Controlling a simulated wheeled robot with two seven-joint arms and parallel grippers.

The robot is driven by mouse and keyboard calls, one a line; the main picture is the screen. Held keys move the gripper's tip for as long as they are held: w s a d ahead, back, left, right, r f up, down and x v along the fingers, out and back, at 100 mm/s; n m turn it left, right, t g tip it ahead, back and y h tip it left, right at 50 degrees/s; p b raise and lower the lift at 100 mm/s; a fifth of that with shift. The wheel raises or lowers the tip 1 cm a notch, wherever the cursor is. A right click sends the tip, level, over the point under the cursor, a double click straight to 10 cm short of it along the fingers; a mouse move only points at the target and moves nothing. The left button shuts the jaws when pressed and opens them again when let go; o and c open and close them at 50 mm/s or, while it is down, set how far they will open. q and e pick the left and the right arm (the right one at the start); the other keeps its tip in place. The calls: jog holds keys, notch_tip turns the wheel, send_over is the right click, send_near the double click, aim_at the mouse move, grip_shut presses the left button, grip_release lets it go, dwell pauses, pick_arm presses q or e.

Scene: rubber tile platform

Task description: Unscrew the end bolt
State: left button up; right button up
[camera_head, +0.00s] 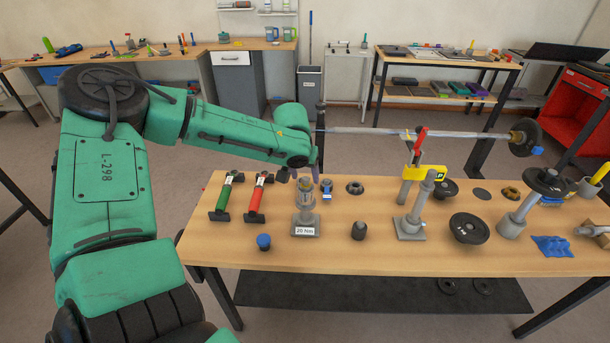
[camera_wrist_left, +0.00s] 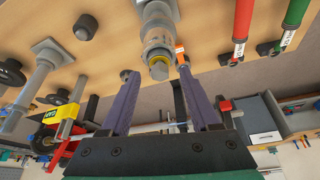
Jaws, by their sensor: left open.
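My left gripper (camera_head: 298,176) is open above the left part of the bench. Its two purple fingers show spread apart in the left wrist view (camera_wrist_left: 154,74). A grey upright fixture (camera_head: 305,217) labelled "20 Nm" stands just below the gripper. In the upside-down wrist view, its yellowish tip (camera_wrist_left: 158,70) appears between the fingertips; contact cannot be told. A long metal bar (camera_head: 370,131) runs behind the bench, with a black disc (camera_head: 525,137) and a small blue piece (camera_head: 538,150) at its right end. I cannot tell which part is the end bolt. My right gripper is out of view.
Green-handled (camera_head: 226,194) and red-handled (camera_head: 258,196) tools lie left of the fixture. A blue-capped piece (camera_head: 264,242) stands in front. A grey post (camera_head: 412,215), a yellow-and-red clamp (camera_head: 425,172) and a black weight disc (camera_head: 469,228) are to the right.

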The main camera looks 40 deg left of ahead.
pick_arm(q)
jog(key=shift+w+a+f, duration=0.15)
jog(key=shift+w+f, duration=0.05)
jog(key=shift+f, duration=0.25)
grip_shut()
jog(key=shift+r, duration=0.25)
jog(key=shift+r, duration=0.15)
jog(key=shift+r+p, duration=1.4)
jog(key=shift+r, duration=0.05)
